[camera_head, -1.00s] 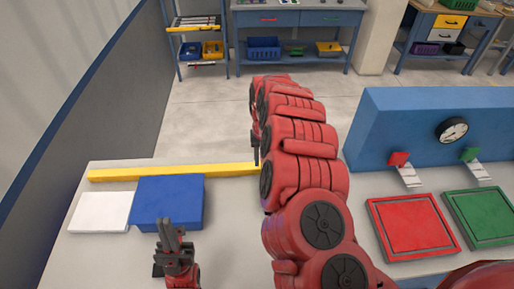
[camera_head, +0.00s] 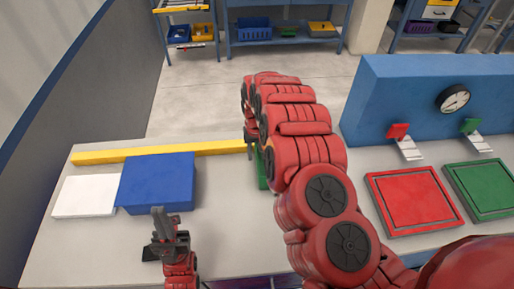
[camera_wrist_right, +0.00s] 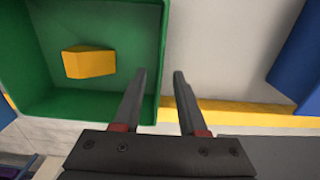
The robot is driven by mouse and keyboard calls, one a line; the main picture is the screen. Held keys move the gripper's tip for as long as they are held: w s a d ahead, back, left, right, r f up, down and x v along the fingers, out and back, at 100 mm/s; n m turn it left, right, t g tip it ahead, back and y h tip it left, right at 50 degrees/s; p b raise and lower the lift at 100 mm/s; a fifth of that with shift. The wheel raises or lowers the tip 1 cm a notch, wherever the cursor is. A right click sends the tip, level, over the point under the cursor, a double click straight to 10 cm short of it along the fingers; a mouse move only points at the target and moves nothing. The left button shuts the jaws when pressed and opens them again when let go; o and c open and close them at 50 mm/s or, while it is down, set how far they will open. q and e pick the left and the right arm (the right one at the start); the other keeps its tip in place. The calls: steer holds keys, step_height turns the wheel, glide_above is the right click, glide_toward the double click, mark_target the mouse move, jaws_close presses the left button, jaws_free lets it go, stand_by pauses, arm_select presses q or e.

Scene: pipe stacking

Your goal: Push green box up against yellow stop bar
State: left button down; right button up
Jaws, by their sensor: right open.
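The green box (camera_wrist_right: 92,18) is an open tray with a yellow block (camera_wrist_right: 90,62) inside, seen in the right wrist view. In the head view only a sliver of the green box (camera_head: 263,172) shows beside my right arm. The yellow stop bar (camera_head: 160,152) runs along the table's far edge; in the wrist view it (camera_wrist_right: 250,115) meets the box's corner, but I cannot tell whether they touch. My right gripper (camera_wrist_right: 160,72) is open, its fingers on either side of the box's side wall. My left gripper (camera_head: 158,212) is low by the blue box, its opening unclear.
A blue box (camera_head: 157,182) and a white plate (camera_head: 86,195) lie left on the table (camera_head: 80,240). A red pad (camera_head: 410,203), a green pad (camera_head: 482,188) and a blue panel with a gauge (camera_head: 453,99) stand right. My right arm covers the table's middle.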

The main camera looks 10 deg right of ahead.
step_height(320, 180, down, 5)
steer(key=shift+s+d+r+p, duration=0.1)
steer(key=shift+p, duration=0.4)
steer(key=shift+f, duration=0.9)
jaws_close()
stand_by(0.5)
jaws_free()
